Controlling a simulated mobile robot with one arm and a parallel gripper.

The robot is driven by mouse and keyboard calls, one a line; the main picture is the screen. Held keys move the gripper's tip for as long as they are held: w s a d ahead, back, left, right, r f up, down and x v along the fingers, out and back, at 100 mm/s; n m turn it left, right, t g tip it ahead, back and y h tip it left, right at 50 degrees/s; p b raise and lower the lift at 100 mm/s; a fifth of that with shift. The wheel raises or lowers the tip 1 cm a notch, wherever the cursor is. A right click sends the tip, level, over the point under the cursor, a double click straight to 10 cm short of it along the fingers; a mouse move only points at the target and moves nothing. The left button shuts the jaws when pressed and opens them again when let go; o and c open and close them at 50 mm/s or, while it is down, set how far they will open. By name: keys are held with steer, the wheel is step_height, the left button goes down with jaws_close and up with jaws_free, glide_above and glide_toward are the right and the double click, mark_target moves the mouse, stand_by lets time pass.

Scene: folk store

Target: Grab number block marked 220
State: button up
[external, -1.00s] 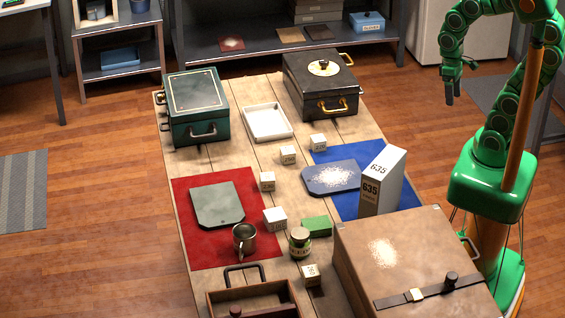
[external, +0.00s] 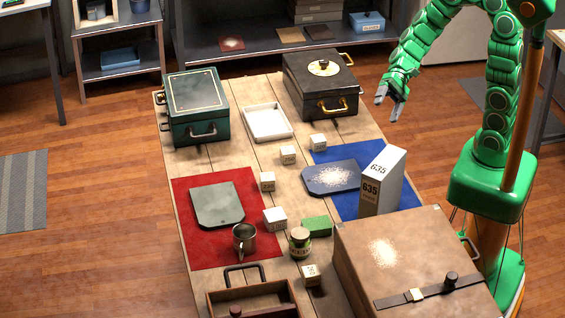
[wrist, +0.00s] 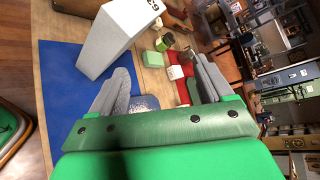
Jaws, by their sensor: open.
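Several small pale number blocks stand on the wooden table in the external view: one by the blue mat (external: 318,142), one left of it (external: 288,155), one at the red mat's edge (external: 267,181), one nearer the mug (external: 274,219) and a tan one near the front (external: 311,275). Their markings are too small for me to tell which reads 220. My gripper (external: 388,108) is open and empty, raised beyond the table's right edge. In the wrist view its fingers (wrist: 157,62) are spread, with a pale block (wrist: 176,72) visible beyond them.
A tall white 635 box (external: 382,182) stands on the blue mat (external: 408,195) beside a dark plate (external: 330,177). A brown case (external: 400,255), jar (external: 300,243), mug (external: 244,240) and green block (external: 316,226) crowd the front. A white tray (external: 267,122) lies between two boxes.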

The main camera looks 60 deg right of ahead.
mark_target(312, 144)
steer(key=w+f+m+t+y, duration=0.1)
steer(key=w+f+m+t, duration=0.2)
steer(key=w+m, duration=0.35)
steer(key=w+f+m+t+y, duration=0.1)
steer(key=w+f+m+t, duration=0.25)
steer(key=w, duration=0.55)
steer(key=w+d+f+m+t+h, duration=0.1)
steer(key=w+d+f+m+h, duration=0.1)
steer(key=f, duration=0.4)
steer(key=w+d+f+m+t+h, duration=0.1)
steer(key=w+d+f+m, duration=0.1)
steer(key=f+m, duration=0.3)
steer(key=w+d+f+m+t+h, duration=0.2)
steer(key=w+d+f+m, duration=0.1)
steer(key=f, duration=0.3)
steer(key=shift+d+f+m+h, duration=0.3)
steer(key=shift+d+f, duration=0.1)
steer(key=shift+d, duration=0.35)
steer(key=shift+x, duration=3.85)
steer(key=shift+w+r, duration=0.1)
steer(key=c, duration=1)
steer(key=shift+c, duration=0.2)
